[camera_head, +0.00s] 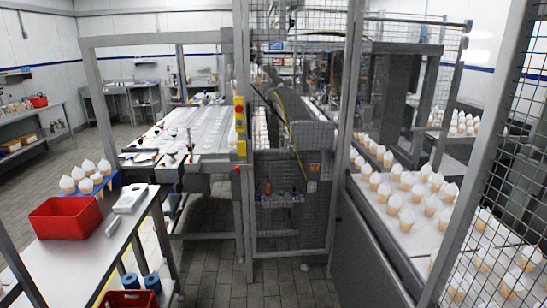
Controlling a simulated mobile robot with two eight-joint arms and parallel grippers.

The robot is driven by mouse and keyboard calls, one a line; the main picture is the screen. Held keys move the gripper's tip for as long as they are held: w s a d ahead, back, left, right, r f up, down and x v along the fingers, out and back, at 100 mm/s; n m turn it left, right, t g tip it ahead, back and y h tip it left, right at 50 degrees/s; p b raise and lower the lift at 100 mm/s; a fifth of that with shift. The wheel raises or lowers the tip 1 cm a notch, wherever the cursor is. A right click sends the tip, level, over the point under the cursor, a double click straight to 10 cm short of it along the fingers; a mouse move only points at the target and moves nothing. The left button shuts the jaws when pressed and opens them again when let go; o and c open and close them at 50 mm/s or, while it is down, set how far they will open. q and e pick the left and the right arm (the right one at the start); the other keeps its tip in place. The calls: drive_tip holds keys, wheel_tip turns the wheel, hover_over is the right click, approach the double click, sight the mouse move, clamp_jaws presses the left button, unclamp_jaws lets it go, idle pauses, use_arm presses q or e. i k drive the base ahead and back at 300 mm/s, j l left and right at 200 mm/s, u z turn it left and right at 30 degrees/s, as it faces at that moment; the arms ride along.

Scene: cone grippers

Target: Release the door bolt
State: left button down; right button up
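A mesh safety door in a grey metal frame (248,215) stands upright in the middle of the head view. A yellow fitting with red parts (239,108) sits on its left post. A smaller yellow piece (242,148) is just below it on the same post. These may be the door's lock or bolt, but they are too small to tell whether a bolt is engaged. The door looks closed in its frame. Neither my left nor my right gripper is in view.
A side table (66,262) at the front left holds a red bin (64,217) and several white cones. A conveyor (373,217) with rows of cones runs along the right, behind mesh. Tiled floor (215,262) is clear before the door.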

sight(238, 168)
drive_tip(key=i+z, duration=0.15)
drive_tip(key=i, duration=1.1)
drive_tip(key=i+j+z, duration=0.1)
drive_tip(key=i, duration=1.15)
